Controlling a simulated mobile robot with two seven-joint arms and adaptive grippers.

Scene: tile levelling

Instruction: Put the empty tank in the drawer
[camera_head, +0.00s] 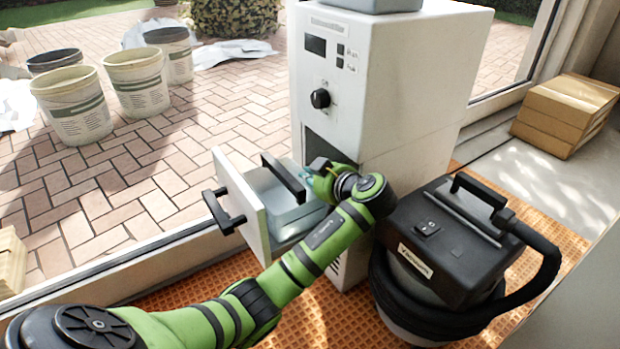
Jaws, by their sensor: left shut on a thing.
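The white dehumidifier (390,90) stands on the orange matting, with its drawer (238,197) pulled out to the left. The drawer front is a white panel with a black handle. The grey-blue tank (270,190) is between the drawer front and the machine body, with its black handle (283,178) on top. It looks upright; I cannot tell whether it rests fully on the drawer's bottom. My left gripper (314,170) is shut on the tank at the side near the machine; the fingers are partly hidden by my green wrist. The tank's inside is hidden. My right gripper is not in view.
A black-topped vacuum (440,245) with a hose stands close to the right of my arm. Several buckets (75,105) stand on the paving outside, past the door sill. Cardboard boxes (565,115) lie at the right. Another grey container (372,4) sits on top of the dehumidifier.

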